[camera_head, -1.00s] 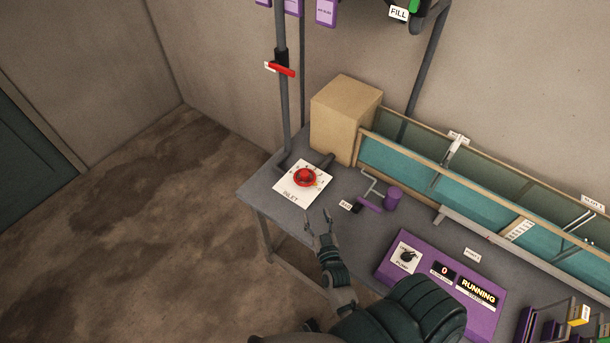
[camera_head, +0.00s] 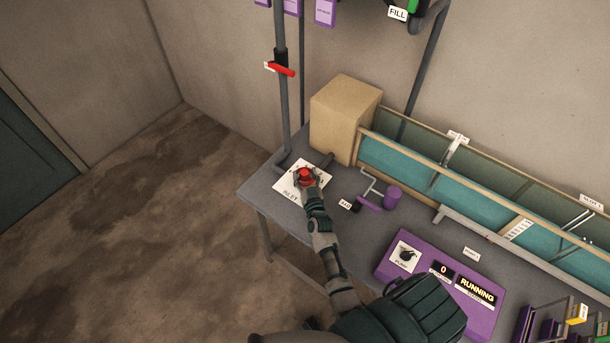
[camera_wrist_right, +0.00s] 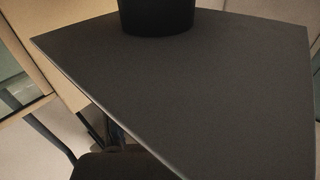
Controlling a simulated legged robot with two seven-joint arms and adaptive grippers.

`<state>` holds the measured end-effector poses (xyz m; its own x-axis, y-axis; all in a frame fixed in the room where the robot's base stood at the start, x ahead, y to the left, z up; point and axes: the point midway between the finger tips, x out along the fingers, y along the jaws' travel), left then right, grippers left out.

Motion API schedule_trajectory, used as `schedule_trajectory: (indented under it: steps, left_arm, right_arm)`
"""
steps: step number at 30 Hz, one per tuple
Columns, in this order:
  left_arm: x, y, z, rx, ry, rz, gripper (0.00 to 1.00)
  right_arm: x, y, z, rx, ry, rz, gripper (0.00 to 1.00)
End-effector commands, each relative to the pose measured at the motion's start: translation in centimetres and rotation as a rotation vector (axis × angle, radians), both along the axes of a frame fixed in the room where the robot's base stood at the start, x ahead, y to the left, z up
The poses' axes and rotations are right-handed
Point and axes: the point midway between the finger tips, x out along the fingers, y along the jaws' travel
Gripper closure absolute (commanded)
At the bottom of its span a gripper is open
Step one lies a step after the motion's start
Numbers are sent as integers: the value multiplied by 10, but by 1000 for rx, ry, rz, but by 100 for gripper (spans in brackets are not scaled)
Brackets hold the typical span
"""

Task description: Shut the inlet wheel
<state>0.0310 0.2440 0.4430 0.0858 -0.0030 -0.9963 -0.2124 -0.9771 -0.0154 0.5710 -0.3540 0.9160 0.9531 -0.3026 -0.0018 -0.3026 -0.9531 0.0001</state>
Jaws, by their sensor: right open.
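The inlet wheel (camera_head: 305,174) is a small red knob on a white plate (camera_head: 286,187) labelled INLET, at the bench's left end in the head view. My right gripper (camera_head: 307,180) is at the wheel, its open fingers on either side of it. The gripper partly covers the wheel and plate, and I cannot tell whether the fingers touch the wheel. In the right wrist view the wheel cannot be made out. My left gripper is not in view.
A tan box (camera_head: 338,118) and a grey upright pipe with a red lever (camera_head: 281,69) stand behind the wheel. A purple crank (camera_head: 391,197) is to its right. A long glass-sided flume (camera_head: 450,190) and a purple RUNNING panel (camera_head: 439,283) lie further right. Floor at left is clear.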

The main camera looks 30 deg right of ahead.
Motion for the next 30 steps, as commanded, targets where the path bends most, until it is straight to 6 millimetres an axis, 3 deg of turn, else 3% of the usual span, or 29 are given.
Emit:
schedule_trajectory:
  steps: [10, 17, 30]
  left_arm:
    - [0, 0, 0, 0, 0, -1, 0]
    - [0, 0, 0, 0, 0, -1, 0]
    - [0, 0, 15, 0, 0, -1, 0]
  right_arm:
    - [4, -1, 0, 0, 0, 0, 43]
    - [4, -1, 0, 0, 0, 0, 100]
    - [4, 0, 1, 0, -1, -102, 100]
